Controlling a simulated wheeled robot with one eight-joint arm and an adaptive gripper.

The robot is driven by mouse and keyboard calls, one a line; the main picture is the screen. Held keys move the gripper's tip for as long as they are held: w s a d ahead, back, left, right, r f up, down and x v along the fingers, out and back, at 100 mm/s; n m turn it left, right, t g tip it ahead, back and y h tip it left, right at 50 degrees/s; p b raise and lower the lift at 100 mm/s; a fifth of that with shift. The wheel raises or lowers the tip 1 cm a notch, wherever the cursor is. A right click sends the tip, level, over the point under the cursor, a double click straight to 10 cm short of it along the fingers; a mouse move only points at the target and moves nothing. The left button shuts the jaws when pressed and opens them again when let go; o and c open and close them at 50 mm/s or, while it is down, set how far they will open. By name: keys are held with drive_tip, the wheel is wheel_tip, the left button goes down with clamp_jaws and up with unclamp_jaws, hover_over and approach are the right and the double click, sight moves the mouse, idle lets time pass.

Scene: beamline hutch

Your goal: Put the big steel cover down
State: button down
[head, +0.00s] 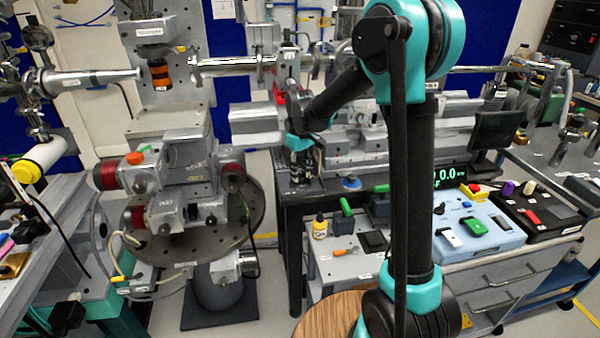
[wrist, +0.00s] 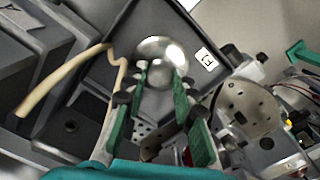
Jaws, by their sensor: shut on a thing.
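The big steel cover (wrist: 161,48) shows in the wrist view as a shiny, rounded steel piece at the ends of my fingers. My gripper (wrist: 162,88) is shut on it, with a green-padded finger on each side. A dark surface lies behind the cover; I cannot tell whether the cover touches it. In the head view my gripper (head: 300,160) points down above the left end of the dark bench (head: 298,200). The cover is too small and too hidden by the gripper to make out there.
In the wrist view a dark tray-like panel with a white label (wrist: 205,58) lies behind the cover. A tan hose (wrist: 62,77) is at left and a round perforated plate (wrist: 250,108) at right. In the head view a multi-stage instrument (head: 180,190) stands left of the bench.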

sight(300, 176)
drive_tip(key=c, duration=1.2)
unclamp_jaws()
wheel_tip(300, 176, up, 12)
drive_tip(key=s+d+f+m+t, duration=0.1)
drive_tip(key=s+d+f+m, duration=0.1)
drive_tip(key=s+d+f, duration=0.3)
drive_tip(key=s+d+f+m+t, duration=0.1)
drive_tip(key=s+d+f+m, duration=0.2)
drive_tip(key=s, duration=0.9)
drive_tip(key=s+d+f+m+t, duration=0.2)
drive_tip(key=s+d+f+m, duration=0.1)
drive_tip(key=s+d+f, duration=0.5)
drive_tip(key=shift+s+d+f, duration=0.15)
drive_tip(key=shift+d+f, duration=0.1)
drive_tip(key=shift+d, duration=0.65)
drive_tip(key=shift+s+d+f, duration=0.1)
drive_tip(key=shift+d+f, duration=0.15)
drive_tip(key=shift+d, duration=0.65)
